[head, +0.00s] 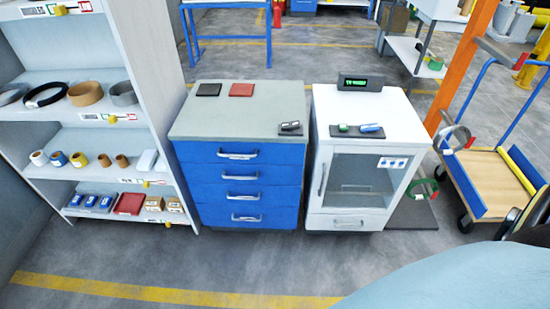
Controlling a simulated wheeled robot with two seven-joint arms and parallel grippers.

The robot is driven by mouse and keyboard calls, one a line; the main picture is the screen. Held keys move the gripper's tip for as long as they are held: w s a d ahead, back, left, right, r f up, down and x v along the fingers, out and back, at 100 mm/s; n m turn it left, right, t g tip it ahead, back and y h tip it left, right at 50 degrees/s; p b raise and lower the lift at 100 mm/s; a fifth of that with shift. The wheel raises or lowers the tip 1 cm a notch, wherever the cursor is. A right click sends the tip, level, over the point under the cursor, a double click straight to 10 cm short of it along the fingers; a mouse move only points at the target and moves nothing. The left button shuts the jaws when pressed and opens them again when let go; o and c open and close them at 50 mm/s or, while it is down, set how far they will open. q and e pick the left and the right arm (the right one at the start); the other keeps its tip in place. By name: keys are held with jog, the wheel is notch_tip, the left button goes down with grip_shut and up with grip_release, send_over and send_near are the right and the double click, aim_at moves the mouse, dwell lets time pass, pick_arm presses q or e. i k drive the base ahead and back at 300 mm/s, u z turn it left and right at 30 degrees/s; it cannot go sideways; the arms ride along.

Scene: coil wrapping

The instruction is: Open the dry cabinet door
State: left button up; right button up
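The dry cabinet (400,105) is the white cabinet right of centre. Its glass-fronted door (362,172) faces me and looks shut. A vertical door handle (322,179) is on the door's left side, and a blue-and-white label is at its upper right. Through the glass I see a mostly empty grey inside. A lower panel with a small horizontal handle (348,222) is below the door. A dark display (359,83) with green characters stands on top. Neither of my grippers is in view.
A blue drawer cabinet (238,178) stands close at the left. White shelves (75,127) with rolls and boxes stand further left. A cart (500,180) and an orange post (463,70) are at the right. The floor in front (200,265) is clear.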

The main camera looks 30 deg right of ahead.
aim_at(325, 152)
jog(key=z, duration=0.1)
jog(key=i, duration=1.05)
jog(key=z, duration=0.9)
jog(key=i, duration=0.35)
jog(key=z, duration=0.3)
